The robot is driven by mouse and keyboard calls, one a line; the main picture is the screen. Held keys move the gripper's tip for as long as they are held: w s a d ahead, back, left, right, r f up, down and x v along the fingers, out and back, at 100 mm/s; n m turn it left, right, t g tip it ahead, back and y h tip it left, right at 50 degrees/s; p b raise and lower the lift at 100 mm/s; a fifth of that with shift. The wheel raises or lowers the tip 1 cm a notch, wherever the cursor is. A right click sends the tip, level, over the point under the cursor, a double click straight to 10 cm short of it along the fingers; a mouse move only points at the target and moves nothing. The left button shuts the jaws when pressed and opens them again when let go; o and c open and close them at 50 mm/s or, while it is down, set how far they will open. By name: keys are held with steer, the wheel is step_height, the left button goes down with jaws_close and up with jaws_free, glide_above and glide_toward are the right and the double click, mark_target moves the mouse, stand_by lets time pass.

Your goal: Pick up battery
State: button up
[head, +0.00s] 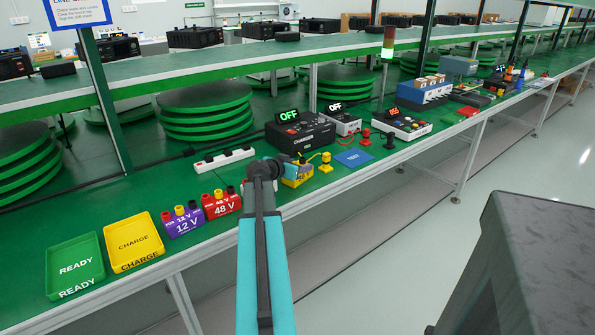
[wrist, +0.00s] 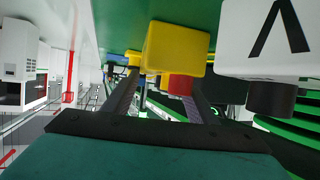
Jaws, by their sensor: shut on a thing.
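A yellow battery (head: 297,181) stands on the green bench, partly hidden behind the end of my arm. My gripper (head: 295,163) is down at its top and shut on it. In the wrist view, which looks upside down, a yellow block (wrist: 175,47) with a red knob (wrist: 180,83) shows at my gripper (wrist: 160,92). The exact grip point is hard to see. A purple 12 V battery (head: 184,223) and a red 48 V battery (head: 221,205) stand to the left. A green READY tray (head: 75,242) and a yellow CHARGE tray (head: 134,218) lie farther left, both empty.
A white power strip (head: 223,159) and a black charger (head: 300,134) stand behind. A yellow plunger-like piece (head: 325,162) and a blue pad (head: 353,158) lie to the right.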

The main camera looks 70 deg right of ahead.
steer(key=shift+r, duration=0.25)
jaws_close()
step_height(320, 180, up, 10)
steer(key=shift+f, duration=0.25)
stand_by(0.5)
steer(key=shift+w, duration=0.1)
